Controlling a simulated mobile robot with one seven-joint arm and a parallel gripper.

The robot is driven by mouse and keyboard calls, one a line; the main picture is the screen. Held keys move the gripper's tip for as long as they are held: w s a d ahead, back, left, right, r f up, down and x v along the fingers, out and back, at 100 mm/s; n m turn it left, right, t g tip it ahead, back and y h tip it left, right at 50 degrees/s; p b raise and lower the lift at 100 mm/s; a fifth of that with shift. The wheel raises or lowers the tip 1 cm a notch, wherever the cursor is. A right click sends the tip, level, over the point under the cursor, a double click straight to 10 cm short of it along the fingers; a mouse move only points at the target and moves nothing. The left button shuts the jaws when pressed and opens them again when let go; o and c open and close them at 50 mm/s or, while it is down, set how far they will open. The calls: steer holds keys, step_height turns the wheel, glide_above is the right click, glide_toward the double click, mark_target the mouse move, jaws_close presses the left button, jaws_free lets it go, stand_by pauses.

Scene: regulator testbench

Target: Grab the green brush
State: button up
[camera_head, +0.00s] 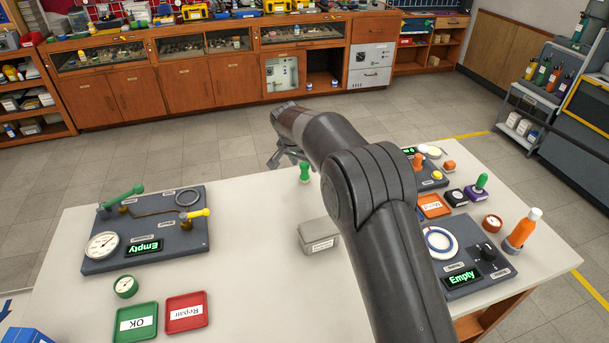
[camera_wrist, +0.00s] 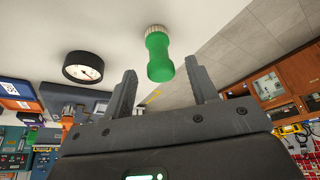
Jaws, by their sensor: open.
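The green brush (camera_head: 305,172) stands upright near the far edge of the white table, just left of my arm. In the wrist view the green brush (camera_wrist: 159,58) shows its green handle and a pale bristle end against the tabletop. My gripper (camera_wrist: 160,70) is open, with one finger on each side of the brush's handle end in that picture. I see gaps on both sides and no contact. In the head view my gripper (camera_head: 285,156) is partly hidden by my arm, close to the brush.
A grey box (camera_head: 319,236) stands nearer on the table. A left test panel (camera_head: 150,255), a green OK tray (camera_head: 136,321) and a red Repair tray (camera_head: 187,312) lie left. A right panel (camera_head: 470,255) and an orange bottle (camera_head: 523,231) are right. A round gauge (camera_wrist: 83,67) shows in the wrist view.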

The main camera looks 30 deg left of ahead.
mark_target(304, 164)
steer(key=x, duration=0.4)
steer(key=shift+s+f, duration=0.1)
steer(key=shift+f, duration=0.15)
steer(key=c, duration=1)
steer(key=shift+c, duration=0.4)
steer(key=shift+a+r, duration=0.1)
steer(key=shift+r, duration=0.05)
